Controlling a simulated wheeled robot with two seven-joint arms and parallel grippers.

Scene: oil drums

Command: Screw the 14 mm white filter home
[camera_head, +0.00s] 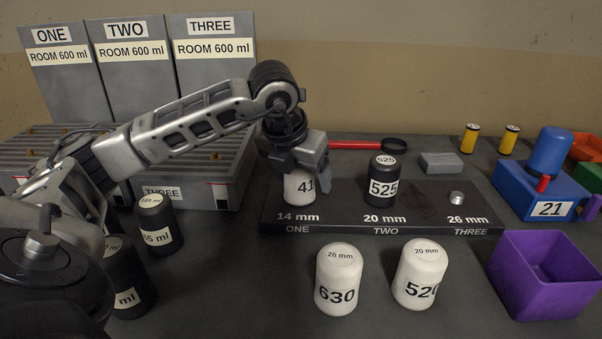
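A white filter (299,188) marked "41", its label partly covered, stands upright at the 14 mm place, station ONE, of the dark rack (330,217). My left gripper (301,172) comes down over it from above, with its fingers at the filter's upper sides and no clear gap showing. The gripper hides the filter's top, and the filter's seat on the rack cannot be judged. My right gripper is not in view.
A black filter (382,183) marked 525 stands at 20 mm; a bare metal stub (457,197) is at 26 mm. White filters 630 (337,285) and 520 (420,277) stand in front. A purple bin (537,280) is at right, black filters (158,228) at left.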

